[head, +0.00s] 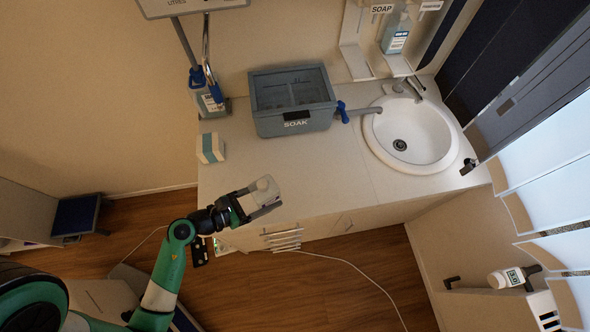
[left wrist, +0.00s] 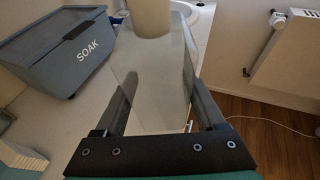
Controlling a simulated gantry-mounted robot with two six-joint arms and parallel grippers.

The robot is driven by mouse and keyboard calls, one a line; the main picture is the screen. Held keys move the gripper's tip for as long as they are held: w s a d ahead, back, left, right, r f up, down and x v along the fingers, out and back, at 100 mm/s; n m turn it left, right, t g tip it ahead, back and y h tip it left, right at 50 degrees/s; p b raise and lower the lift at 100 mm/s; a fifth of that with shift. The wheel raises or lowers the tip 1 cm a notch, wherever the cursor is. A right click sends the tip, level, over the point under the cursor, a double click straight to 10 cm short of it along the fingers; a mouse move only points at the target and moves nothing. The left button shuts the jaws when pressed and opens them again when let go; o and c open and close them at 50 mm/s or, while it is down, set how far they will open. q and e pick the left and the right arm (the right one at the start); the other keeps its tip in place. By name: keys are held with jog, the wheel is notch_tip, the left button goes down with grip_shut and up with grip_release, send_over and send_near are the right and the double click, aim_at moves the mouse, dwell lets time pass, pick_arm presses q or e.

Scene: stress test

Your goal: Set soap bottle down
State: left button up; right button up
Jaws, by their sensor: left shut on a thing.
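My left gripper (head: 264,199) is near the front edge of the counter (head: 330,180), shut on a pale, translucent soap bottle (head: 264,187). In the left wrist view the bottle (left wrist: 155,80) lies between the two dark fingers (left wrist: 162,100), with its paler cylindrical end pointing away from the gripper. In the head view I cannot tell whether the bottle touches the counter. My right gripper does not show in either view.
A grey lidded SOAK box (head: 292,105) stands at the back of the counter, left of the round sink (head: 412,135). A white and teal box (head: 210,148) is at the left. A wall holder labelled SOAP (head: 360,40) hangs above.

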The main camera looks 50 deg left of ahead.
pick_arm(q)
jog(key=w+f+b, duration=0.1)
jog(key=w+f, duration=0.2)
jog(key=w, duration=0.1)
jog(key=w+a+f+b, duration=0.1)
jog(key=w+f+b, duration=0.1)
jog(key=w+f, duration=0.1)
jog(key=w+a+f+b, duration=0.1)
jog(key=w+f+b, duration=0.1)
jog(key=w, duration=0.3)
jog(key=shift+w+f, duration=0.15)
jog(key=shift+f, duration=0.35)
jog(key=shift+w, duration=0.2)
jog(key=shift+w+f, duration=0.15)
jog(key=shift+f, duration=0.25)
notch_tip(320, 180, down, 3)
jog(key=shift+a+f+b, duration=0.1)
jog(key=shift+b, duration=1.15)
jog(key=shift+r, duration=0.2)
